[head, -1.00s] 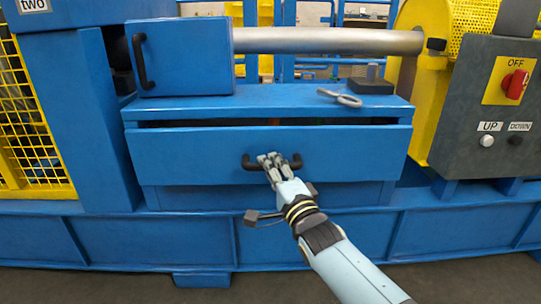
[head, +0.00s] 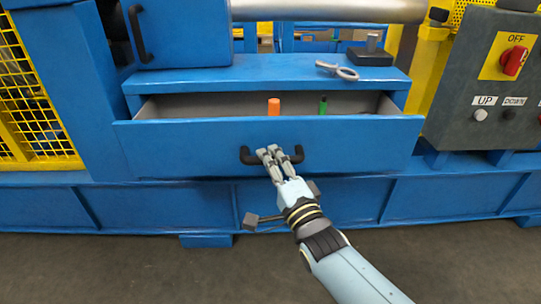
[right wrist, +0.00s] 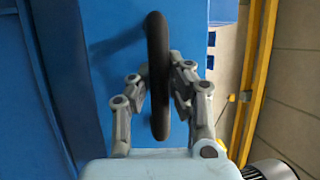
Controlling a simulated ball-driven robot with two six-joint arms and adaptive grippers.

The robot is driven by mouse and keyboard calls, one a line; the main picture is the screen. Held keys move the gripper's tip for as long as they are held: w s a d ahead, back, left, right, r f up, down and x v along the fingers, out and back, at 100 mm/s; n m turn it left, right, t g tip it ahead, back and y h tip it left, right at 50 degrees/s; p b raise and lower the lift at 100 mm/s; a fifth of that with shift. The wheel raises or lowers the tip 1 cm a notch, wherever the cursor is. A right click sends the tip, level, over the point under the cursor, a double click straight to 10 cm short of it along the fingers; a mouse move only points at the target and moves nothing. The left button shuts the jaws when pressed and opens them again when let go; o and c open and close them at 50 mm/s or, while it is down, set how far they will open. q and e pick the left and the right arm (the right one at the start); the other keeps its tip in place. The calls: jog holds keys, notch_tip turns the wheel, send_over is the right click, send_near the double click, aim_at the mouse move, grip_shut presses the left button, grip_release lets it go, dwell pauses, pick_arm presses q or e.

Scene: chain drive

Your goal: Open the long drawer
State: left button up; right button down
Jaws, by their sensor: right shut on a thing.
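The long blue drawer (head: 200,148) stands partly open below the blue cabinet top in the head view, its grey inside showing behind the front. Its black handle (head: 248,155) is at the middle of the front. My right gripper (head: 274,155) is shut on the handle. In the right wrist view the black handle (right wrist: 158,75) runs upright between the two fingers of my right gripper (right wrist: 158,85). An orange object (head: 274,106) and a green object (head: 323,105) show inside the drawer, their lower parts hidden by the front. My left gripper is not in view.
A small blue door (head: 185,35) with a black handle is above left. A grey metal ring-ended piece (head: 338,71) and a black block (head: 370,57) lie on the cabinet top. A control panel (head: 490,90) is at right. Floor in front is clear.

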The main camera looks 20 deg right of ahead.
jog(key=shift+f, duration=0.15)
jog(key=c, duration=1.2)
grip_release()
jog(key=v, duration=1.2)
